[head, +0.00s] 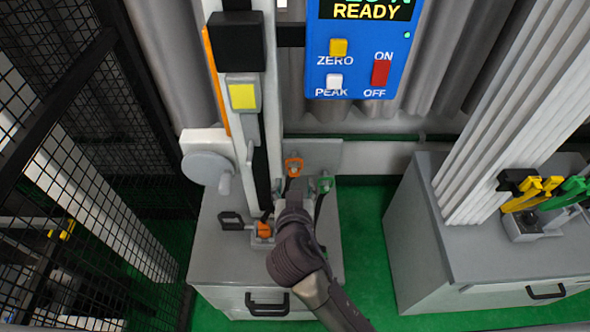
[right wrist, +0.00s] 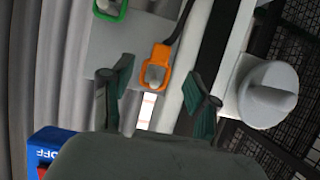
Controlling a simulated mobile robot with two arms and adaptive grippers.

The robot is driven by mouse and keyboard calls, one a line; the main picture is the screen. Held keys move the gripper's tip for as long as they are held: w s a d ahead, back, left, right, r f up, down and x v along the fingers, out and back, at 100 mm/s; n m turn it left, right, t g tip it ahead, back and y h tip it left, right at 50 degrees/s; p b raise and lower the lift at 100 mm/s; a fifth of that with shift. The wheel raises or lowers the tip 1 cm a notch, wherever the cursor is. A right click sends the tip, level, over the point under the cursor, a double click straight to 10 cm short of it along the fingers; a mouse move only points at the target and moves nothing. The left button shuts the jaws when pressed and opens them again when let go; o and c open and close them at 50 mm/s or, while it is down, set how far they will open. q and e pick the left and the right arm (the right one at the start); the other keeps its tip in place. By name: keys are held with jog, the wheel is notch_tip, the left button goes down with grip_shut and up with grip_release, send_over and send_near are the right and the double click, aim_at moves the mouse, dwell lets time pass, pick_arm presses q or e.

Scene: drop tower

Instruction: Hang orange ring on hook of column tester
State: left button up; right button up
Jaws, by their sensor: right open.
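The orange ring (head: 293,167) hangs on a peg on the light grey plate beside the tester's column, with a dark strap running from it. In the right wrist view the ring (right wrist: 166,54) shows between my fingers, the pale peg end through its opening. My right gripper (head: 293,196) is just below the ring in the head view, its fingers mostly hidden behind its body. In the wrist view the gripper (right wrist: 158,67) is open, with nothing clamped. The column tester (head: 243,60) carries a carriage with a yellow label (head: 243,96). I cannot make out its hook clearly. My left gripper is not in view.
A green ring (head: 325,184) hangs close right of the orange one. An orange part (head: 264,230) sits at the column's foot by a dark handle. A grey knob (head: 207,168) juts out left. Black mesh (head: 70,120) stands left; a second cabinet (head: 480,265) stands right.

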aim_at(294, 174)
jog(key=p+x, duration=0.1)
jog(key=x, duration=0.3)
jog(key=shift+w, duration=0.25)
jog(key=shift+w+f, duration=0.3)
jog(key=shift+w, duration=0.25)
jog(key=shift+w+f, duration=0.15)
grip_shut()
jog(key=c, duration=0.8)
grip_release()
pick_arm(q)
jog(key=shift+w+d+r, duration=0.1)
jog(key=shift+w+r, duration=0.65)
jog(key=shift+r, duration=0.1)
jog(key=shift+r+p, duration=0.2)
jog(key=shift+p, duration=0.15)
pick_arm(e)
jog(key=shift+r, duration=0.45)
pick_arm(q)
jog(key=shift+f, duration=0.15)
